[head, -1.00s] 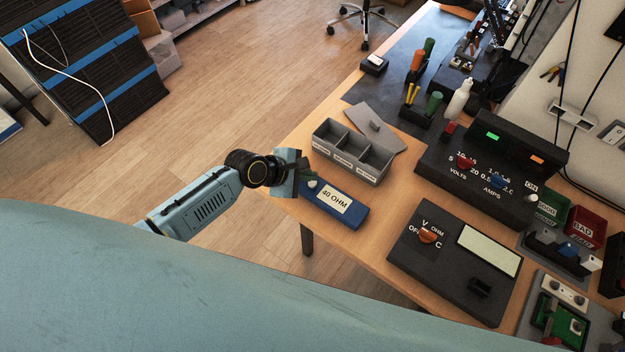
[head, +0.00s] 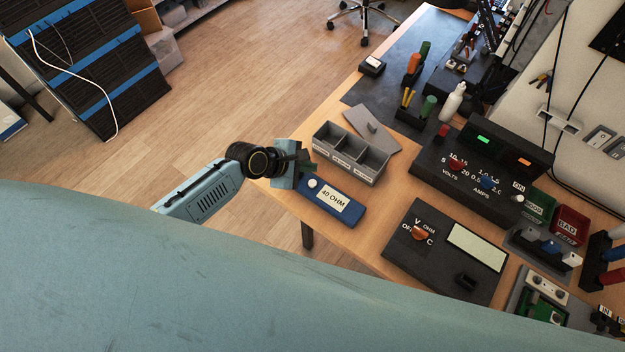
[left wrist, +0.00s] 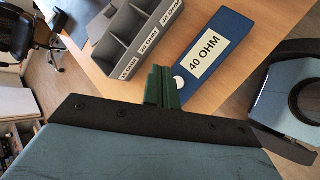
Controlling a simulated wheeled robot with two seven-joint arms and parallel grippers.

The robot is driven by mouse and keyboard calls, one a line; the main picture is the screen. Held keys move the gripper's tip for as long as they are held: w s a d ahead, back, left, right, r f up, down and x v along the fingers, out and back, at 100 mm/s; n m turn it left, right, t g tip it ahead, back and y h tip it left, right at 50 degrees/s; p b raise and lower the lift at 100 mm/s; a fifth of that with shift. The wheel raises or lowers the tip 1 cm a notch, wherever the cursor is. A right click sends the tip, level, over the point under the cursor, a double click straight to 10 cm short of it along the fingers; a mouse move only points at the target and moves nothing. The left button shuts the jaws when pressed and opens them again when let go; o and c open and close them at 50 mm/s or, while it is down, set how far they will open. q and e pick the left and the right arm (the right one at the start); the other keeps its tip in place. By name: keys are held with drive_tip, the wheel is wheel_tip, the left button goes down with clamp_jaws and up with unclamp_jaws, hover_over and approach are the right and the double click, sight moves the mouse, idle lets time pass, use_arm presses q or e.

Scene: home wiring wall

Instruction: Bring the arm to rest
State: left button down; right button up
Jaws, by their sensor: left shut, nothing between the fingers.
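My left arm comes in from the left in the head view. Its gripper (head: 306,164) is over the table's left edge, beside the blue box labelled 40 OHM (head: 331,203). In the left wrist view the green fingers (left wrist: 162,88) are together with nothing between them. Their tips appear near the white knob of the 40 OHM box (left wrist: 215,58); I cannot tell whether they touch it. My right gripper is not in view.
A grey three-compartment bin (head: 350,155) stands behind the blue box, with a grey lid (head: 372,128) beside it. A black meter (head: 445,250) and a power supply (head: 465,178) stand to the right. Open floor (head: 230,70) lies left of the table (head: 300,210).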

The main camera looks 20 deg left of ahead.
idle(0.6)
use_arm(q)
drive_tip(key=s+d+r+m+g+y, duration=0.1)
drive_tip(key=s+d+r+m+g, duration=0.15)
drive_tip(key=s+m, duration=0.8)
drive_tip(key=s+a+r+m+y, duration=0.5)
drive_tip(key=s+a+r+m, duration=0.45)
drive_tip(key=s, duration=0.45)
wheel_tip(320, 180, down, 29)
drive_tip(key=g+b, duration=0.2)
drive_tip(key=b, duration=0.3)
drive_tip(key=s+a+f+b, duration=0.2)
drive_tip(key=s+f, duration=0.7)
drive_tip(key=f, duration=0.2)
drive_tip(key=s+a+f+g+b, duration=0.1)
drive_tip(key=s+f+b, duration=0.2)
drive_tip(key=s+f, duration=0.5)
wheel_tip(320, 180, down, 3)
drive_tip(key=shift+s+a+r+m, duration=0.15)
drive_tip(key=shift+s+a+m, duration=0.15)
drive_tip(key=shift+s+a, duration=0.05)
